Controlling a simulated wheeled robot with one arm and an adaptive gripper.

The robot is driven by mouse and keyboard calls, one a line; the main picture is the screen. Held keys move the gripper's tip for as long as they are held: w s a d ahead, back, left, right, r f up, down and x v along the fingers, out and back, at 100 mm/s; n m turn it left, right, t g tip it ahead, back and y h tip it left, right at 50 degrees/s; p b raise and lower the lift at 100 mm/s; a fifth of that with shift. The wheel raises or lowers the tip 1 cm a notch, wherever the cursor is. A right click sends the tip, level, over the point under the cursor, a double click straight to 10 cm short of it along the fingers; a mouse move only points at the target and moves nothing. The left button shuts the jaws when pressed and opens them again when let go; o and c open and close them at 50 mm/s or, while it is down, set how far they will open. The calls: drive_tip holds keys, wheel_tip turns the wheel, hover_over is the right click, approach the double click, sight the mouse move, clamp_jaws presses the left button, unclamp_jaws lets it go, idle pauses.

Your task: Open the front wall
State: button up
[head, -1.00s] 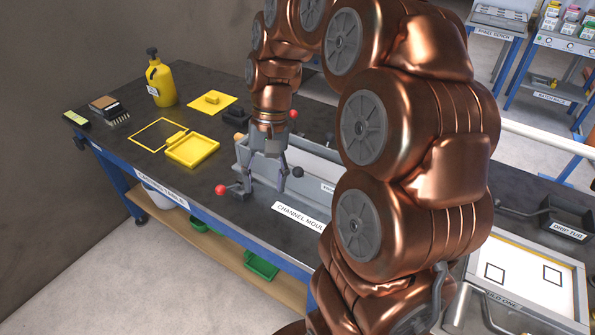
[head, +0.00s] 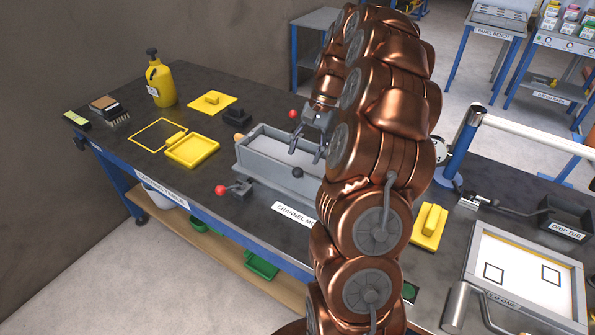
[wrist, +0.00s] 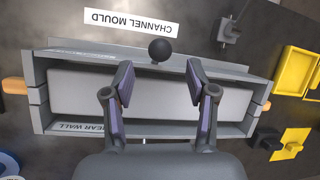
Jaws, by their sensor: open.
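The grey channel mould (head: 250,158) is a long open trough on the bench, with a pale inside. Its front wall (head: 270,178) runs along the near side, with a black ball knob (head: 297,172) by it. In the wrist view the knob (wrist: 160,49) is at the top, by the front wall (wrist: 100,66); the rear wall (wrist: 90,127) is at the bottom. My gripper (head: 307,154) is open and empty over the trough, fingers apart. In the wrist view its fingertips (wrist: 158,72) point towards the knob without touching it. My arm hides the mould's right end in the head view.
A red-knobbed clamp (head: 238,188) stands at the mould's near left corner. Another red ball (head: 293,114) is behind the mould. Yellow trays (head: 193,150) and a yellow bottle (head: 160,80) lie left. A drip tub (head: 566,222) is at right.

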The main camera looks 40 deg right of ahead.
sight(298, 172)
drive_tip(key=shift+p+x, duration=0.75)
drive_tip(key=shift+x, duration=2.45)
drive_tip(key=shift+c, duration=0.4)
clamp_jaws()
